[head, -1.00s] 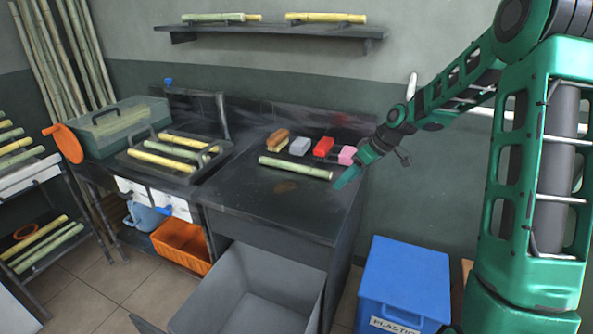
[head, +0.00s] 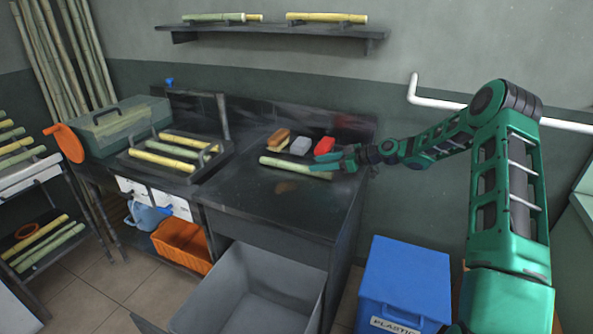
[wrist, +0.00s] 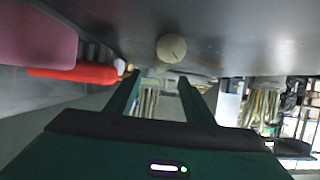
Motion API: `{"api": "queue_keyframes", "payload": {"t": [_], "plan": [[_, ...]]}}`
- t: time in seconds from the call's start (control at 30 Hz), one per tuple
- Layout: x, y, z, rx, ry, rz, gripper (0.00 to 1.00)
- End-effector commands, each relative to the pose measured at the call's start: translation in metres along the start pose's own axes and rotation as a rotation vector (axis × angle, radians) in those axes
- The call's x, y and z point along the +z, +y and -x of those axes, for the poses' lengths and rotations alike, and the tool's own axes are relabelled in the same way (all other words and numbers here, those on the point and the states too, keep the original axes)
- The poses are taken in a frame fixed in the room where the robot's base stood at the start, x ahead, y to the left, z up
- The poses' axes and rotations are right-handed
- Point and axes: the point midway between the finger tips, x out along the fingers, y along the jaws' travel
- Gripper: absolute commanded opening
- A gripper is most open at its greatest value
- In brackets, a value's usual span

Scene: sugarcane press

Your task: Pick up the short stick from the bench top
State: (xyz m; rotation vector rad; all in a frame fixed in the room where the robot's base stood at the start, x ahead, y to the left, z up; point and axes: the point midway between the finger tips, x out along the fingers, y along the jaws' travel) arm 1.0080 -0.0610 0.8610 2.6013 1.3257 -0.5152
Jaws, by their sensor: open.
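The short stick (head: 290,166), a pale green cane piece, lies on the dark bench top (head: 270,205). My gripper (head: 315,163) is at its right end, open and empty, with its fingers pointing left roughly along the stick. In the wrist view the picture looks upside down, with the bench top along the upper edge. There the stick's round end (wrist: 171,48) faces the camera, and my gripper (wrist: 158,77) has its two fingers apart, just off the stick on the side away from the bench.
Behind the stick are a brown-and-yellow block (head: 279,137), a grey block (head: 301,146) and a red one (head: 324,146). A pink block (wrist: 38,32) shows close by in the wrist view. A tray of canes (head: 215,165) stands left. The bench front is clear.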

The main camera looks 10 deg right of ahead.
Motion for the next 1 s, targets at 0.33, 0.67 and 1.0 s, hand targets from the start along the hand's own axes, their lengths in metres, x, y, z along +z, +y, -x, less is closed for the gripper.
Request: {"api": "queue_keyframes", "payload": {"t": [0.33,0.67,1.0], "plan": [[0.000,-0.001,-0.040,0.000,-0.002,-0.001,0.48],[0.000,-0.004,-0.077,-0.001,-0.001,-0.001,0.48],[0.000,-0.003,-0.090,0.001,-0.003,-0.001,0.48]]}}
